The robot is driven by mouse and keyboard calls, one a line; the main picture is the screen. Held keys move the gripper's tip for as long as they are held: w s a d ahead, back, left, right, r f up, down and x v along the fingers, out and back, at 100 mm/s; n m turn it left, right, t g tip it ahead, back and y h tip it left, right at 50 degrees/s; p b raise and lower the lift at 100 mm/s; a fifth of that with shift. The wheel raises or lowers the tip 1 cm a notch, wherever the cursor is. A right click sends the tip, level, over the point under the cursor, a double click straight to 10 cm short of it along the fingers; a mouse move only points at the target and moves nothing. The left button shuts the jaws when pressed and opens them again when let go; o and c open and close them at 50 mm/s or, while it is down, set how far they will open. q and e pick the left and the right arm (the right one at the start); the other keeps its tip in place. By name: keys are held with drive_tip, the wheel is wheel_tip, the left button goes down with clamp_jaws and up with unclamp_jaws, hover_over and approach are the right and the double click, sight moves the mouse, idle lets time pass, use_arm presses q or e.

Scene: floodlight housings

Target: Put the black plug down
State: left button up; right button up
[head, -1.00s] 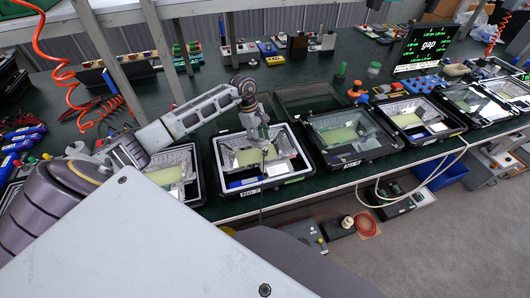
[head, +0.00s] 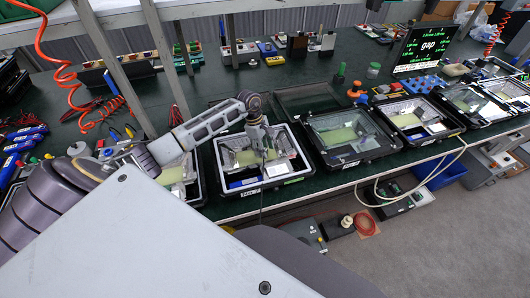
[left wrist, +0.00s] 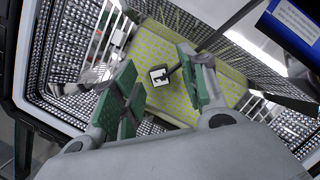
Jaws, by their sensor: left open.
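My left gripper (head: 262,150) is inside the second open floodlight housing from the left (head: 285,179). In the left wrist view its two green-padded fingers (left wrist: 160,82) are apart. Between and beyond them is a small dark piece with a white-and-black square mark (left wrist: 160,75), which looks like the black plug. It is over the yellow-green board (left wrist: 225,82) in the housing; I cannot tell whether it touches the board. In the head view the plug is too small to make out near the gripper. My right gripper is not in view.
Other open housings (head: 352,157) stand in a row along the front of the dark green bench. A thin dark cable (head: 261,203) hangs over the bench edge below the housing. A display (head: 427,47) stands at the back right.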

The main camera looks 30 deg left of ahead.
use_arm(q)
drive_tip(key=shift+f, duration=0.1)
idle(0.4)
clamp_jaws()
